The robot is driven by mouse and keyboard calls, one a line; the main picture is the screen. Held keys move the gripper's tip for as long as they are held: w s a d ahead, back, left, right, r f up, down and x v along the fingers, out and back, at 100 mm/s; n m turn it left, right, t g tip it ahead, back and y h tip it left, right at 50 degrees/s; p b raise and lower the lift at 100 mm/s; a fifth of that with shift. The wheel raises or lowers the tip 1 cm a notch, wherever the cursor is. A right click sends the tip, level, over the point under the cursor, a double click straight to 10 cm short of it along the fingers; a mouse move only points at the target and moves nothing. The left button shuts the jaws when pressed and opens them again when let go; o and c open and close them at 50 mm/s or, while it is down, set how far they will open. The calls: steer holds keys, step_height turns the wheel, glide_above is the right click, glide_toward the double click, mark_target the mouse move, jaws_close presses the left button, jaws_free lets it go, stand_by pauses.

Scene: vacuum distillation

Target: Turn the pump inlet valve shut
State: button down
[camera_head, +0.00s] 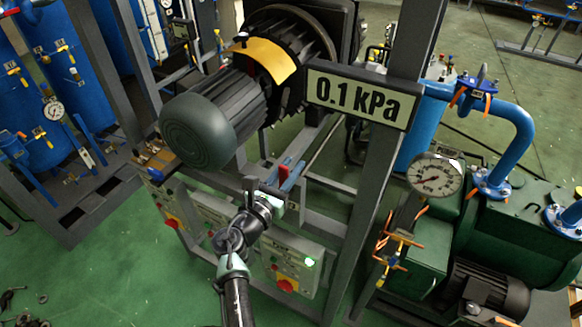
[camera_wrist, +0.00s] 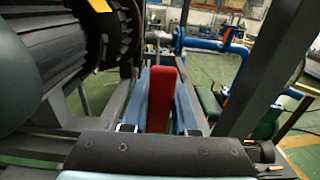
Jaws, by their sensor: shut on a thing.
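A red lever handle (camera_wrist: 165,95), which I take to be the pump inlet valve's handle, stands between the two blue fingers of my gripper (camera_wrist: 164,84) in the wrist view. The fingers lie along its left and right sides and are shut on it. In the head view, my gripper (camera_head: 287,178) is at the grey frame, below the dark motor, and a bit of the red handle (camera_head: 298,168) shows beside the blue fingers.
A dark finned motor (camera_head: 225,115) hangs just above my gripper. A 0.1 kPa sign (camera_head: 361,97) and a grey post (camera_head: 385,170) stand to the right. Control boxes (camera_head: 290,262) with red knobs sit below. A dial gauge (camera_head: 436,175) and green pump (camera_head: 520,225) are farther right.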

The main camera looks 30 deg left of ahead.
steer(key=c, duration=0.7)
jaws_free()
steer(key=shift+s+a+b, duration=0.15)
steer(key=shift+s+b, duration=0.35)
steer(key=shift+s, duration=2.75)
steer(key=shift+s+a+b, duration=0.15)
steer(key=shift+s+b, duration=0.35)
steer(key=shift+s, duration=2.75)
